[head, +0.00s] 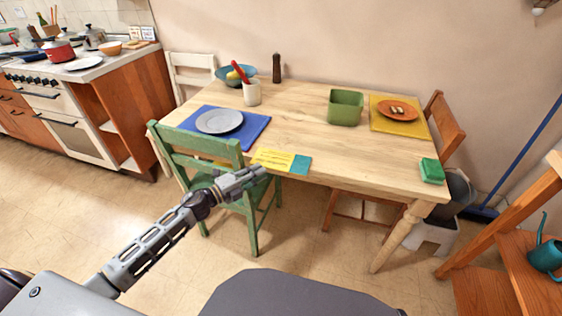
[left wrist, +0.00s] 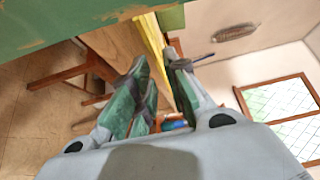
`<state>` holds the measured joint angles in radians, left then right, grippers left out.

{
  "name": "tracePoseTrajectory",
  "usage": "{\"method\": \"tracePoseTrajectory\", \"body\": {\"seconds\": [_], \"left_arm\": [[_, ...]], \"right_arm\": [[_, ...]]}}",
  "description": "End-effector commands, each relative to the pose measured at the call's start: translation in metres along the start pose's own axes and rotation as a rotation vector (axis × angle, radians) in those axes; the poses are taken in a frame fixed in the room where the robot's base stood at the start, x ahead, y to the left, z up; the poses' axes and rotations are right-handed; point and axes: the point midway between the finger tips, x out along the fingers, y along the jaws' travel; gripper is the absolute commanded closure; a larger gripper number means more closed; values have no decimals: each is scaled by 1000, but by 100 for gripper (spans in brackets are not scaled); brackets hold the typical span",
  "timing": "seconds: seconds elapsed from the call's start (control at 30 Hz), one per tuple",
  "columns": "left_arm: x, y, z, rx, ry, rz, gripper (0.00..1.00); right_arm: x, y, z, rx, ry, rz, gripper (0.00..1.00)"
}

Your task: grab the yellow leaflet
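The yellow leaflet (head: 272,159) lies flat at the table's front edge, with printed lines on it. A teal piece (head: 300,165) adjoins its right end. My left gripper (head: 262,172) is just in front of the leaflet at the table edge. In the left wrist view its two fingers (left wrist: 160,72) stand apart, with a gap between them. A yellow strip (left wrist: 151,42), seemingly the leaflet's edge, runs towards that gap; whether it lies between the fingertips I cannot tell. My right gripper is not in view.
The green chair (head: 200,147) stands close by my left arm, at the front of the wooden table (head: 330,150). A blue mat (head: 258,127) with a grey plate (head: 219,121) lies behind it. A green sponge-like block (head: 432,170) lies at the right corner. The middle of the table is clear.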

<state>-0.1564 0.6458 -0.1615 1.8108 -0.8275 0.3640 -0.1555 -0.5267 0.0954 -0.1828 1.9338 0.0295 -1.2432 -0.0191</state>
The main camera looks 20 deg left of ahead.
Motion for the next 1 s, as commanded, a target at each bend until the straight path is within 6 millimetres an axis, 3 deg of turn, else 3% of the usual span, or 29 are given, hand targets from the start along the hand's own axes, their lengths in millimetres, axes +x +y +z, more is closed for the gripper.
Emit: {"method": "tracePoseTrajectory", "body": {"seconds": [0.47,1.0], "left_arm": [[5,1,-1,0,0,0,84],[43,2,-4,0,-1,-1,84]], "right_arm": [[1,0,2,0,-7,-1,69],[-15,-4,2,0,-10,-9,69]]}}
